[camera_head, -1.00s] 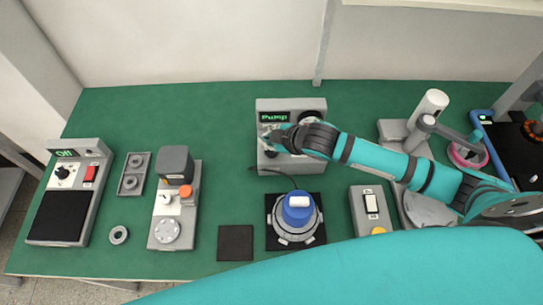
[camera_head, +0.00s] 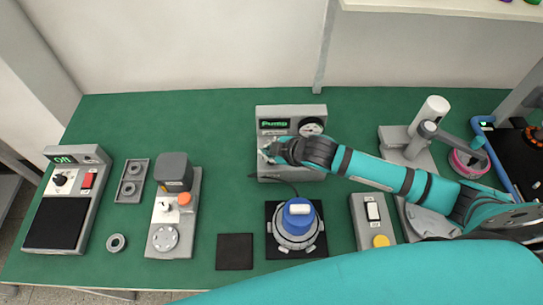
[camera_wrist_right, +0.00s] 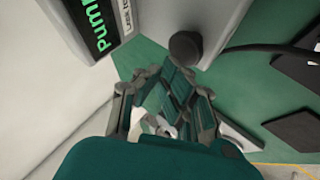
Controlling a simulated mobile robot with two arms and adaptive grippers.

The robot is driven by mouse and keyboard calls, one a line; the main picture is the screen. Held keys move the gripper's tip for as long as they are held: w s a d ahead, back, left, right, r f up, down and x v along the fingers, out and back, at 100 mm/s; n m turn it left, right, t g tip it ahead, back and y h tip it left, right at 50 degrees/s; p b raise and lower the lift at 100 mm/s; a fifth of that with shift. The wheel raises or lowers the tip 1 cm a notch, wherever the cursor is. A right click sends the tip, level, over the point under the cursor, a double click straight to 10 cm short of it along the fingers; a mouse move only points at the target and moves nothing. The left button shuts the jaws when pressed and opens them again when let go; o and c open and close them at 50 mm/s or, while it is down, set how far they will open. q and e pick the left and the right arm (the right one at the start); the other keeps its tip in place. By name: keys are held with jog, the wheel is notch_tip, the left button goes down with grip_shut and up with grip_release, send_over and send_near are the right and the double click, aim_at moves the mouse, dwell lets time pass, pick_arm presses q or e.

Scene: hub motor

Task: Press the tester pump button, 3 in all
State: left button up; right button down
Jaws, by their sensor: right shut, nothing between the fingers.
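The pump tester (camera_head: 291,111) is a grey upright box at the back middle of the green table, with a lit "Pump" display and a round gauge (camera_head: 311,127). My right gripper (camera_head: 270,152) is at the left part of the tester's front, shut and empty. It hides part of the front, and I cannot tell if it touches a button. In the right wrist view the gripper's fingers (camera_wrist_right: 168,112) are close together below the tester's display (camera_wrist_right: 98,25). A dark round knob (camera_wrist_right: 185,47) sticks out there, apart from the fingers. My left gripper is not in view.
A blue-topped hub motor (camera_head: 297,215) sits on a dark pad in front of the tester. A switch box (camera_head: 366,235) with a yellow button stands right of it. Grey devices stand left. Bare table lies left of the tester.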

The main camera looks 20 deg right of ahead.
dwell(0.7)
jog(key=shift+f, duration=0.45)
jog(key=shift+f+b, duration=0.55)
jog(key=shift+f, duration=0.55)
dwell(0.8)
jog(key=shift+r, duration=0.1)
jog(key=shift+r+p, duration=1.4)
jog(key=shift+p, duration=0.15)
jog(key=shift+r, duration=0.1)
notch_tip(320, 180, up, 5)
jog(key=p, duration=0.5)
